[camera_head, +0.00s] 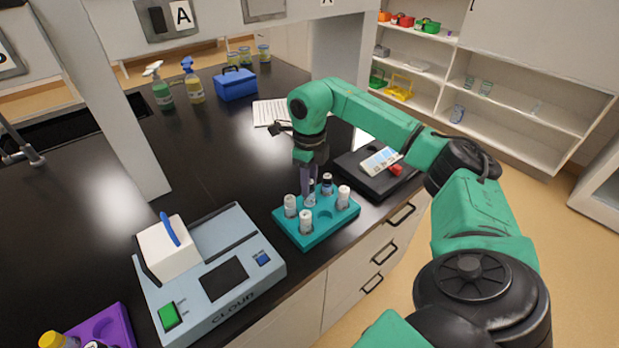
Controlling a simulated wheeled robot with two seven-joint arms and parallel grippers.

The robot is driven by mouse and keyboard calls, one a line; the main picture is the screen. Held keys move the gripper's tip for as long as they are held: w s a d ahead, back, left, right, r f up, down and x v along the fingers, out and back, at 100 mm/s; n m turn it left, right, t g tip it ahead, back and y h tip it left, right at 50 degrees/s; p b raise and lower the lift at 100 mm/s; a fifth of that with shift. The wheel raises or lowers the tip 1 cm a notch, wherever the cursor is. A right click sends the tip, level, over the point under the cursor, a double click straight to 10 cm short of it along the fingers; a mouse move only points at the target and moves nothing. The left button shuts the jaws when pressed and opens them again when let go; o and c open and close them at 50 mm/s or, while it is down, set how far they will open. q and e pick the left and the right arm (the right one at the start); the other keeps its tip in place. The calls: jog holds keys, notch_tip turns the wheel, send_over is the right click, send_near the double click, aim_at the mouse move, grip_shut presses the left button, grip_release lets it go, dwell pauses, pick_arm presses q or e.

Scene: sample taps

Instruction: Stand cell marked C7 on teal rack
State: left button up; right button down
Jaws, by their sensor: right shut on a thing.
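The teal rack (318,227) sits on the black bench near its front edge. White-capped cells (306,222) stand in its holes, along with a dark-capped one (326,184). My right gripper (310,192) points down over the rack's back part and is shut on a pale cell (310,201). The held cell is upright at the rack; I cannot tell whether its base is seated in a hole. No C7 mark is legible on any cell at this size. My left gripper is not in view.
A purple rack (104,326) is at the lower left. A black device (372,178) lies right behind the teal rack. A blue box (236,86) and spray bottles stand farther back.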

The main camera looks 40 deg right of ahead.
jog(key=shift+f+b, duration=0.45)
jog(key=shift+f, duration=0.25)
jog(key=c, duration=0.5)
grip_release()
jog(key=shift+c, duration=0.2)
jog(key=o, duration=0.5)
jog(key=shift+o, duration=0.2)
jog(key=shift+r, duration=0.15)
